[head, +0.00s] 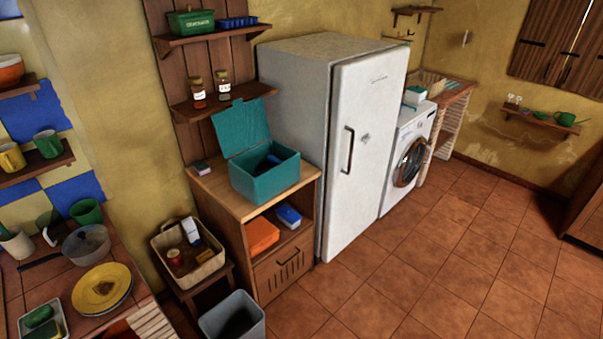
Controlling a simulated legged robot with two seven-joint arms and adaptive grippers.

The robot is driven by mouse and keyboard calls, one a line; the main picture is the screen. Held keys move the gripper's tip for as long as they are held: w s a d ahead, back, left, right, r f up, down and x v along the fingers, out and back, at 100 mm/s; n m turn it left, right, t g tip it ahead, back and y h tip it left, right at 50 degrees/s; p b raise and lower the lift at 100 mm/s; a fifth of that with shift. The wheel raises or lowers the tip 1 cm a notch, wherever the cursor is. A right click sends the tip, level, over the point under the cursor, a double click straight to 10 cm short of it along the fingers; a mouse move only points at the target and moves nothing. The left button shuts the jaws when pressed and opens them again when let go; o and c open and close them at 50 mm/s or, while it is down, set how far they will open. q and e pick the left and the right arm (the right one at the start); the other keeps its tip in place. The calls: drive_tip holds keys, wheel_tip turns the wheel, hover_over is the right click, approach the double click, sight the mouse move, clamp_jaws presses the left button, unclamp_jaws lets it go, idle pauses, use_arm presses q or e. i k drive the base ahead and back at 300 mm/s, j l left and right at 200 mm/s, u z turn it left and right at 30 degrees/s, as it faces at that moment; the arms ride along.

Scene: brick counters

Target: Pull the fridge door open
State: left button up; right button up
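The white fridge (296,75) stands at the middle of the head view against the yellow wall. Its door (372,135) faces right and towards the open floor, and it looks shut. A dark vertical handle (348,150) is on the left side of the door, about halfway up. Neither of my grippers shows in the head view, and nothing touches the handle.
A wooden cabinet (285,289) with an open teal box (265,178) stands left of the fridge. A washing machine (407,155) stands to its right. A grey bin (232,318) is at the front. The tiled floor (440,250) before the fridge is clear.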

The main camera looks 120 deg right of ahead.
sight(367, 92)
drive_tip(key=z, duration=4.4)
